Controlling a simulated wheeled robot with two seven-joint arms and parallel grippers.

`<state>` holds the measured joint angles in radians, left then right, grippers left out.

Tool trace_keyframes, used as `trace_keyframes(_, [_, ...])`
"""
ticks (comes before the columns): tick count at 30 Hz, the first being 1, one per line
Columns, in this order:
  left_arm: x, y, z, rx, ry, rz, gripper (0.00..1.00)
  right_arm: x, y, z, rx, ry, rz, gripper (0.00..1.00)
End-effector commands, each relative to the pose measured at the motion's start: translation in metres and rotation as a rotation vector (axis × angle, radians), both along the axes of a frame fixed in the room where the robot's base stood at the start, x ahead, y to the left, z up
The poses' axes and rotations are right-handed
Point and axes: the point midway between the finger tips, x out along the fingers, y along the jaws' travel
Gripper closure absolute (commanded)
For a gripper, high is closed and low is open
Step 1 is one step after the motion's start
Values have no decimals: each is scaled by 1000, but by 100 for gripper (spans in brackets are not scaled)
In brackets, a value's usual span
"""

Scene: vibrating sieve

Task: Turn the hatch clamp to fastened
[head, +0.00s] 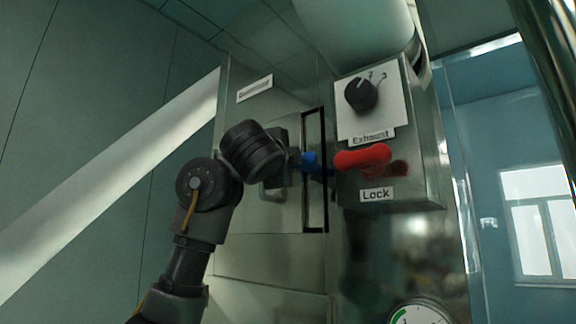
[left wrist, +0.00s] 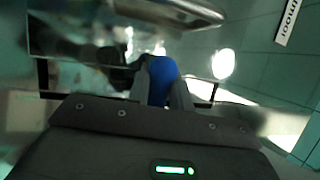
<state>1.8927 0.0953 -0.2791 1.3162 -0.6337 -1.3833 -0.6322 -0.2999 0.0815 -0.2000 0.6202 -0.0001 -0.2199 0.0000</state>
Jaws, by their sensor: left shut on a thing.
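The hatch clamp has a blue handle (head: 311,160), seen in the head view at the black-edged hatch slot, left of the red Lock lever. My left gripper (head: 296,163) reaches in from the left and is shut on the blue handle. In the left wrist view the blue handle (left wrist: 162,80) sits between my two grey fingers (left wrist: 163,92). The fingers and wrist hide part of the clamp, so its exact angle is unclear. My right gripper is not in view.
A red Lock lever (head: 362,158) sticks out just right of the blue handle. Above it is a black Exhaust knob (head: 362,94) on a steel box (head: 424,150). A metal handle (head: 272,194) is below my wrist, and a gauge (head: 420,314) is at the bottom.

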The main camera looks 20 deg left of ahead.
Motion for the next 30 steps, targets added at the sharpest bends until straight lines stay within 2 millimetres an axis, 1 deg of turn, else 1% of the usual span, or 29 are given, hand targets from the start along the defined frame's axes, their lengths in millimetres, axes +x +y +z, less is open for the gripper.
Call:
trace_keyframes(6, [0, -1, -1, -37, 14, -2, 100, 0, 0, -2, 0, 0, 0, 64])
trace_keyframes(19, [0, -1, -1, -42, 17, -1, 100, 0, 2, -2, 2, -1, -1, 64])
trace_keyframes(20, [0, -1, -1, -42, 17, -1, 75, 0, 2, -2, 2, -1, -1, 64])
trace_keyframes(24, [0, 0, -1, -41, 17, -1, 58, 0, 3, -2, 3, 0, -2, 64])
trace_keyframes(30, [0, 0, -1, -40, 17, 0, 58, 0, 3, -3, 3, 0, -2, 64])
